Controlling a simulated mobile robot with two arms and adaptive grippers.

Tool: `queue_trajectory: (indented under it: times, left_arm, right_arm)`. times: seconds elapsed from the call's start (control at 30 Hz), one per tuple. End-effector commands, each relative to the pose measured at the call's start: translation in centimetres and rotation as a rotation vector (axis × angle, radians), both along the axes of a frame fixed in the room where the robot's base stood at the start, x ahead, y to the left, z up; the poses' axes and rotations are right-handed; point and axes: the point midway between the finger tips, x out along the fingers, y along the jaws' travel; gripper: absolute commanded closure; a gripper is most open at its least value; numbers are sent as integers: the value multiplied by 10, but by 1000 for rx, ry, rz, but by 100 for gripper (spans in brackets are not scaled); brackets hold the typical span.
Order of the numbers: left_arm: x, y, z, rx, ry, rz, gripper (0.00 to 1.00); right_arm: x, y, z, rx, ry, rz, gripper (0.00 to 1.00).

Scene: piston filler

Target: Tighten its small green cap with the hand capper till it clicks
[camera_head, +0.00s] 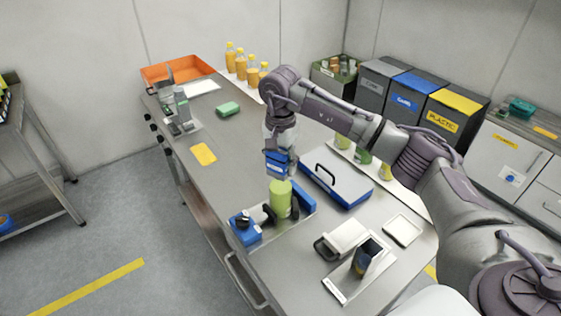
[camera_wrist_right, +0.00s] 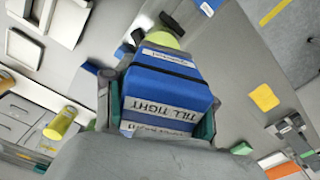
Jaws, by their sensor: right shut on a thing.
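My right gripper (camera_head: 279,148) is shut on the blue hand capper (camera_head: 279,162), which also shows in the right wrist view (camera_wrist_right: 168,95) with a "TILL TIGHT" label. The capper is upright over the top of a light green bottle (camera_head: 280,200); whether it presses on the cap, I cannot tell. The small green cap is hidden by the capper. The bottle stands in a blue clamp (camera_head: 243,228) with dark jaws beside it on the steel bench. In the right wrist view the bottle's top (camera_wrist_right: 163,38) shows beyond the capper. My left gripper is not in view.
A blue and grey case (camera_head: 345,187) lies right of the bottle. A white-topped device (camera_head: 341,237), a dark blue container (camera_head: 367,257) and a white tray (camera_head: 403,230) are at the near right. A yellow card (camera_head: 203,154) and green sponge (camera_head: 228,109) lie further back.

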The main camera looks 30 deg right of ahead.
Motion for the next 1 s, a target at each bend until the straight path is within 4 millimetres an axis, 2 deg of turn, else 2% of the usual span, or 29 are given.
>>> queue_trajectory:
  times: [0.37, 1.0]
  left_arm:
    - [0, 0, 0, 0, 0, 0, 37]
    - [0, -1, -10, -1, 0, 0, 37]
  right_arm:
    - [0, 0, 0, 1, -1, 0, 93]
    - [0, 0, -11, 1, -2, 0, 93]
